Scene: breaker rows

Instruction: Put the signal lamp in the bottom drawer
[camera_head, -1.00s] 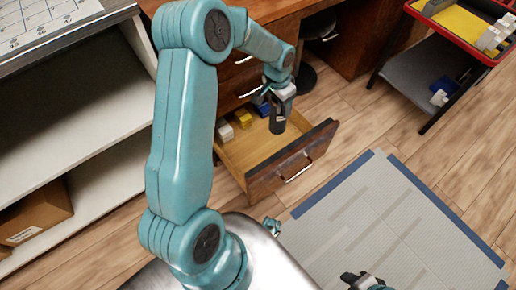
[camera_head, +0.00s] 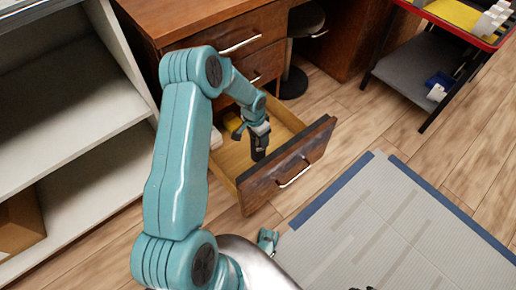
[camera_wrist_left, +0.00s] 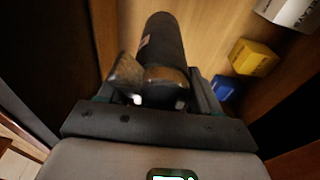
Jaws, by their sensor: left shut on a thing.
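The signal lamp (camera_head: 259,153), a dark cylinder, hangs below my left gripper (camera_head: 258,134). In the left wrist view the gripper is shut on the lamp (camera_wrist_left: 163,45), which has a brownish worn end piece near the jaws. The bottom drawer (camera_head: 262,190) of the wooden desk is pulled out. The lamp is over the open drawer, near its front panel; whether it touches the drawer floor cannot be told. At the bottom edge of the head view, only dark bits show, perhaps my right gripper (camera_head: 369,288); its jaws are hidden.
Inside the drawer are a yellow block (camera_wrist_left: 253,58), a blue block (camera_wrist_left: 223,88) and a white box (camera_wrist_left: 290,10), all beside the lamp. Upper drawers (camera_head: 238,42) are shut. A white shelf (camera_head: 75,140) stands left, a cart (camera_head: 415,78) right. A grey mat (camera_head: 390,225) covers the front floor.

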